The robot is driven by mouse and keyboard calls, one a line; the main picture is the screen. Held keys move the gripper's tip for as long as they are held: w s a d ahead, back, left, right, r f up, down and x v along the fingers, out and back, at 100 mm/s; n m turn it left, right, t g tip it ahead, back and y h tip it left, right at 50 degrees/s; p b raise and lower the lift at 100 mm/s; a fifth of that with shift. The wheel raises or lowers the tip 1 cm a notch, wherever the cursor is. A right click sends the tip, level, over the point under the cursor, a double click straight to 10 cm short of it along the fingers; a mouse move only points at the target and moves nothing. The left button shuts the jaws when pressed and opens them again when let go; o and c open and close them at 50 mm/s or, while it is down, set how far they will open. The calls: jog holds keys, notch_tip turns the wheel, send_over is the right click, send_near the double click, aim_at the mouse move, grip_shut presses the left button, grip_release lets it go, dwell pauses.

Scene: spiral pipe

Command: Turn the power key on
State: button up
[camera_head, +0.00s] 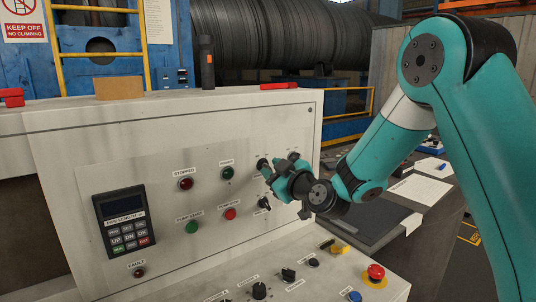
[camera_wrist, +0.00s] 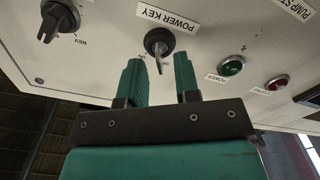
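The power key (camera_wrist: 158,43) is a round black switch with a metal key in it, under a POWER KEY label on the pale panel. In the wrist view the key's grip points downward in the picture; the small position marks are too blurred to read surely. My gripper (camera_wrist: 158,62) has its two teal fingers apart, with the key between and just beyond their tips. I see no grip on it. In the head view my gripper (camera_head: 281,167) is at the panel's upper right, close to the black power key switch (camera_head: 263,163), and partly covers this area.
A black selector knob (camera_wrist: 60,19) is beside the key, also visible in the head view (camera_head: 293,157). A green lamp (camera_wrist: 232,66) and a red lamp (camera_wrist: 278,83) are on its other side. A keypad (camera_head: 124,219) and a red emergency button (camera_head: 376,272) are farther off.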

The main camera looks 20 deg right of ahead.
aim_at(267, 167)
jog(key=shift+p+x, duration=0.35)
jog(key=shift+x, duration=0.85)
grip_shut()
jog(key=shift+m, duration=0.4)
jog(key=m+b, duration=0.2)
jog(key=m, duration=0.2)
jog(key=shift+f+m, duration=0.1)
jog(key=shift+m, duration=0.2)
jog(key=m+b, duration=0.1)
jog(key=m, duration=0.5)
jog(key=shift+d, duration=0.1)
jog(key=shift+m, duration=0.4)
